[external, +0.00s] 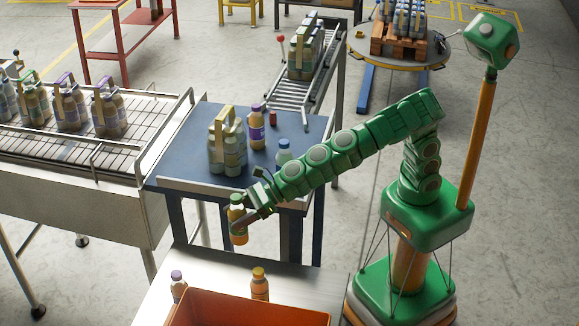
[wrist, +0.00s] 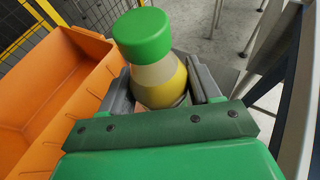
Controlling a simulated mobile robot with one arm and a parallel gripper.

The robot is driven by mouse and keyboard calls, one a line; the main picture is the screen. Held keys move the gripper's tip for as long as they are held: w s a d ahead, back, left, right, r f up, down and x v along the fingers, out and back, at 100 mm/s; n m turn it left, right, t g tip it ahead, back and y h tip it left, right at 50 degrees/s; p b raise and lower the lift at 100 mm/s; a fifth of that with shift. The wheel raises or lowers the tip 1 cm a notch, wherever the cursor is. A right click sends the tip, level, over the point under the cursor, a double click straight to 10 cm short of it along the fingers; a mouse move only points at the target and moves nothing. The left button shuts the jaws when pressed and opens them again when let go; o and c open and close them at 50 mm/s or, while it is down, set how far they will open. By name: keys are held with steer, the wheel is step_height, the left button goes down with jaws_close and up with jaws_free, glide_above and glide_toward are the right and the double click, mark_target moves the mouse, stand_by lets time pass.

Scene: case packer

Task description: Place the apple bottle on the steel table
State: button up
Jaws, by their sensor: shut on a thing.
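My gripper (external: 240,214) is shut on a bottle with a green cap and yellow contents, likely the apple bottle (external: 238,236); no label can be read. In the wrist view the bottle (wrist: 160,80) stands between the two fingers (wrist: 165,92), cap towards the camera. In the external view it hangs about upright near the back edge of the steel table (external: 312,286), in front of the blue table. I cannot tell its exact height over the steel table.
An orange bin (external: 250,314) takes up the steel table's front; it is at left in the wrist view (wrist: 60,85). The blue table (external: 190,168) holds a bottle pack and loose bottles.

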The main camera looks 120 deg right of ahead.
steer(key=shift+s+a+r+m+g+h, duration=0.8)
steer(key=shift+s+a+r+m+h, duration=1.2)
steer(key=shift+s+a, duration=2.2)
steer(key=shift+s+a+f+m+g+h, duration=1.4)
steer(key=shift+s+a+f, duration=2.25)
steer(key=shift+s, duration=1.45)
steer(key=w+a+f, duration=0.4)
steer(key=w+f, duration=0.5)
steer(key=w, duration=0.3)
steer(key=shift+w+f+t+h, duration=0.2)
steer(key=shift+w+t+h, duration=0.1)
steer(key=shift+a, duration=0.1)
